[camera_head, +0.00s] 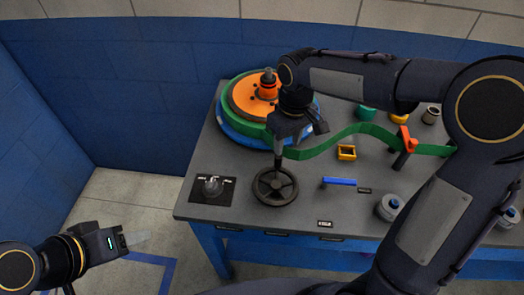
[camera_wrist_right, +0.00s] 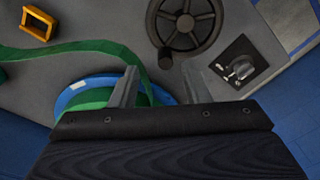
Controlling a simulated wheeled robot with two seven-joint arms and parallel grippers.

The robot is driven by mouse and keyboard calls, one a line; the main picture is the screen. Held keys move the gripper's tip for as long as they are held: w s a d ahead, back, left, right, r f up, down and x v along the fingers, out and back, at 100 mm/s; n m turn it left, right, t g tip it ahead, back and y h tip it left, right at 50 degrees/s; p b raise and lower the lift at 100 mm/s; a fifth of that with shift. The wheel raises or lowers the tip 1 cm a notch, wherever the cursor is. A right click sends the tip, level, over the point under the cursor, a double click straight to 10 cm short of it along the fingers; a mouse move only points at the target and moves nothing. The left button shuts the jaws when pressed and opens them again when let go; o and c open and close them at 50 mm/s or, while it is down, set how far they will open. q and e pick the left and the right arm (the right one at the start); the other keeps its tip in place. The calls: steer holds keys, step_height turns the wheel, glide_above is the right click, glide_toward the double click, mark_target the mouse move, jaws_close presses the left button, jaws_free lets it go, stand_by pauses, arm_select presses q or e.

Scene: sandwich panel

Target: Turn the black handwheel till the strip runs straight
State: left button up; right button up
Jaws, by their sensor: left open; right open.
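The black handwheel (camera_head: 275,186) lies flat on the grey table, with spokes and an upright knob on its rim. It also shows at the top of the right wrist view (camera_wrist_right: 186,22). The green strip (camera_head: 345,137) leaves the large reel (camera_head: 234,110) and runs in a wavy curve to the right, past an orange-topped post. My right gripper (camera_head: 297,138) is open above the table, behind the handwheel; in its wrist view the fingers (camera_wrist_right: 158,88) are apart, with nothing between them, short of the wheel. My left gripper (camera_head: 142,239) is open and empty, left of the table.
A black plate with a clear-capped switch (camera_head: 212,188) sits left of the wheel. The orange-topped post (camera_head: 404,146) is beside the strip. A blue wall closes the back.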

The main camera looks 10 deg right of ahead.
mark_target(279, 159)
steer(key=shift+w+a+f, duration=0.6)
steer(key=shift+w+a, duration=0.15)
steer(key=shift+a, duration=0.15)
step_height(279, 159, down, 8)
steer(key=shift+r, duration=0.2)
steer(key=shift+c, duration=0.3)
jaws_close()
steer(key=shift+d, duration=0.1)
